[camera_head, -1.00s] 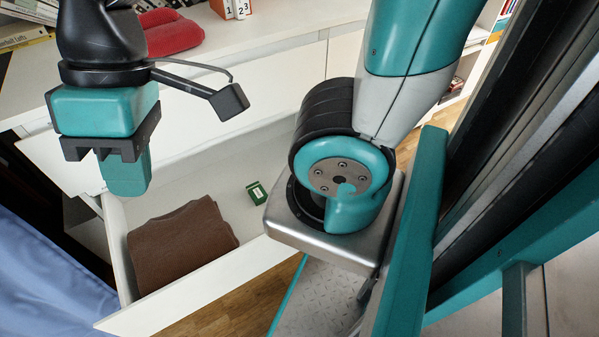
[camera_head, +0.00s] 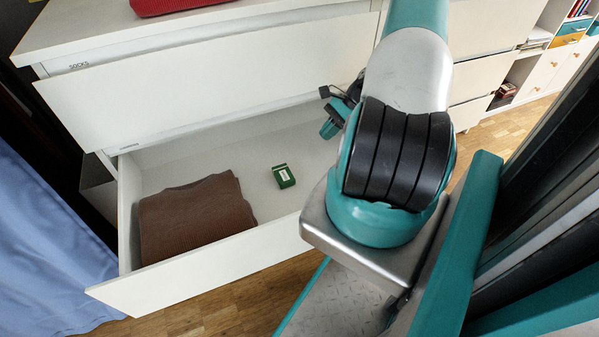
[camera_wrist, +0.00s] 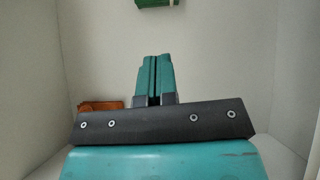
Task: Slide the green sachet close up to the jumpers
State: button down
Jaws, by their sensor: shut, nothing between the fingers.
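The green sachet (camera_head: 284,176), a small dark green packet with a pale label, lies on the floor of the open drawer. The jumpers (camera_head: 195,215), a brown folded pile, lie to its left with a gap between them. The sachet also shows cut off at the top edge of the wrist view (camera_wrist: 155,3). My gripper (camera_head: 329,130) is to the right of and behind the sachet, partly hidden by my arm. In the wrist view its teal fingers (camera_wrist: 153,62) are shut together and empty, apart from the sachet. The jumpers are not seen there.
The open drawer (camera_head: 190,275) has pale walls around these things. An orange-brown object (camera_wrist: 100,106) lies beside my gripper in the wrist view. A closed drawer front (camera_head: 210,75) is above, with a red item (camera_head: 175,5) on top. Drawer floor between sachet and jumpers is clear.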

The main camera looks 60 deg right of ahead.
jog(key=shift+m+t, duration=0.3)
jog(key=shift+m, duration=0.5)
jog(key=f, duration=0.1)
jog(key=s+f, duration=0.1)
jog(key=f, duration=0.1)
jog(key=shift+s+d+f+b, duration=0.1)
jog(key=shift+s+f+b, duration=0.25)
jog(key=b, duration=0.3)
send_near(299, 175)
jog(key=x, duration=0.4)
jog(key=shift+d+f, duration=0.2)
jog(key=shift+f, duration=0.15)
jog(key=w+a, duration=0.2)
jog(key=shift+a+f+b, duration=0.1)
jog(key=shift+a+b, duration=0.3)
jog(key=shift+w+a, duration=0.25)
jog(key=shift+a, duration=0.15)
jog(key=shift+a, duration=0.1)
